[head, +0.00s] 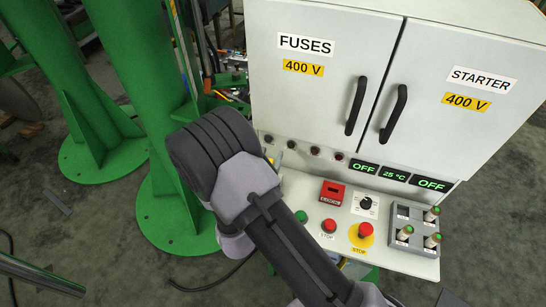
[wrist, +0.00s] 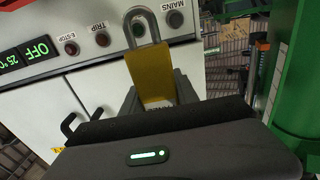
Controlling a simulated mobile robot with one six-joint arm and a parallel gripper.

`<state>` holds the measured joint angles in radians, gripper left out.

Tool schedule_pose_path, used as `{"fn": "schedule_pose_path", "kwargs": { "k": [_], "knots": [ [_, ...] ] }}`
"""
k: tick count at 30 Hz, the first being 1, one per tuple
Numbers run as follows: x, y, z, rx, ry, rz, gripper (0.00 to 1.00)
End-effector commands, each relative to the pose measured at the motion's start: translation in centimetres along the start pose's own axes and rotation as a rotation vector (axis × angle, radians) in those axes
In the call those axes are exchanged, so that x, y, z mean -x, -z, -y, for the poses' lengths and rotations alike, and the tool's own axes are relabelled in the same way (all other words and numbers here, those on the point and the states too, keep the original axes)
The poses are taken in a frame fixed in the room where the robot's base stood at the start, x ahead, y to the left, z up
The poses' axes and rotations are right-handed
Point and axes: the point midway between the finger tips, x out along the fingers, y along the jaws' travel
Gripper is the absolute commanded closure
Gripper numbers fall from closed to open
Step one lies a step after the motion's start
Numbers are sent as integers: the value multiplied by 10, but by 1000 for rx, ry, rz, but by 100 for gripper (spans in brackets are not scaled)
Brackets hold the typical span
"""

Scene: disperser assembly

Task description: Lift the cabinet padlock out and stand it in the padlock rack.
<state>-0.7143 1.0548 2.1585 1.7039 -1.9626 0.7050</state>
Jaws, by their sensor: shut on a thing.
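The padlock (wrist: 150,72) has a yellow body and a grey metal shackle. In the wrist view my gripper (wrist: 158,99) is shut on its body, with the shackle pointing away from the gripper. The shackle overlaps the cabinet's lamp strip near the MAINS label; I cannot tell whether it touches anything. In the head view my arm hides the gripper and nearly all of the padlock. A small red block (head: 332,193) with a dark slot and a LOCK-like label sits on the desk panel; it may be the padlock rack, but the lettering is too small to be sure.
The cabinet (head: 335,40) has two doors with black handles. On the desk, right of the red block, are a rotary knob (head: 366,203), a red stop button (head: 365,231) and a grey holder (head: 404,212) with several green-topped cylinders. Green columns (head: 135,50) stand left.

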Motion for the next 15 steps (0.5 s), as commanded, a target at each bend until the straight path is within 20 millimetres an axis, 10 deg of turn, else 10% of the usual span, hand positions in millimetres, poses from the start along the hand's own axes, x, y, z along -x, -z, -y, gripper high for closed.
{"fn": "schedule_pose_path", "kwargs": {
  "k": [15],
  "knots": [
    [0, -49, 0, 0, -1, 0, 100]
  ]
}}
